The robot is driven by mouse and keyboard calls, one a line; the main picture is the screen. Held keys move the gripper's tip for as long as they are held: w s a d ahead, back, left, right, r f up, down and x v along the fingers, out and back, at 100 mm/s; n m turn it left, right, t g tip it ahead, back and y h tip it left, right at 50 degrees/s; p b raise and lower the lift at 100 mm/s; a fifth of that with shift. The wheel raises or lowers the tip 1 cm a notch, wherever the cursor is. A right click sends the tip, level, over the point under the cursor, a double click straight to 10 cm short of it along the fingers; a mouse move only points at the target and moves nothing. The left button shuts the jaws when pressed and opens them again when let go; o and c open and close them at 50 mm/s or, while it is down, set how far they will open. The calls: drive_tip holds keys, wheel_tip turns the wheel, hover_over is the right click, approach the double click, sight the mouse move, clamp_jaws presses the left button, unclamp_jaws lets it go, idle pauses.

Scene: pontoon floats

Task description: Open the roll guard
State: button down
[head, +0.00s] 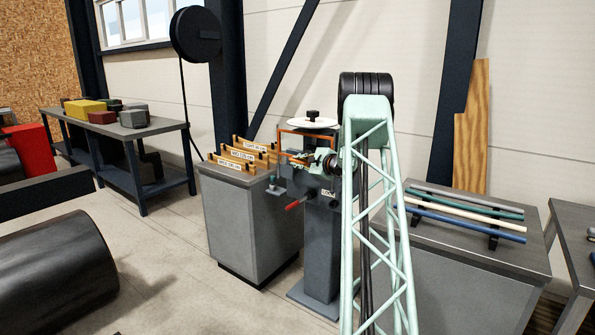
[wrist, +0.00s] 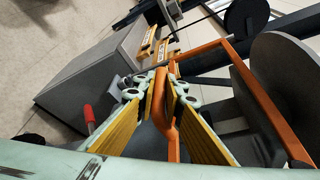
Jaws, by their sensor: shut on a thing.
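The roll guard (head: 302,129) is an orange frame on the grey machine on the pedestal, just below a pale disc. In the wrist view the guard (wrist: 262,97) runs as orange bars across the right half. Its orange handle loop (wrist: 172,140) comes down between my yellow-padded fingers. My gripper (wrist: 163,90) is shut on this handle, with a pad on either side. In the head view my gripper (head: 304,160) is at the guard's lower front, partly hidden by the wrist. My pale green arm hides the machine's right side.
A red-handled lever (head: 294,205) sticks out below my gripper. A grey cabinet (head: 240,215) with labelled orange racks (head: 245,155) stands left of the machine. A bench with coloured rods (head: 460,212) stands to the right. The floor in front of the cabinet is clear.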

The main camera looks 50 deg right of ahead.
drive_tip(key=shift+r, duration=0.3)
drive_tip(key=c, duration=2.7)
unclamp_jaws()
drive_tip(key=shift+f, duration=0.1)
drive_tip(key=shift+v, duration=6)
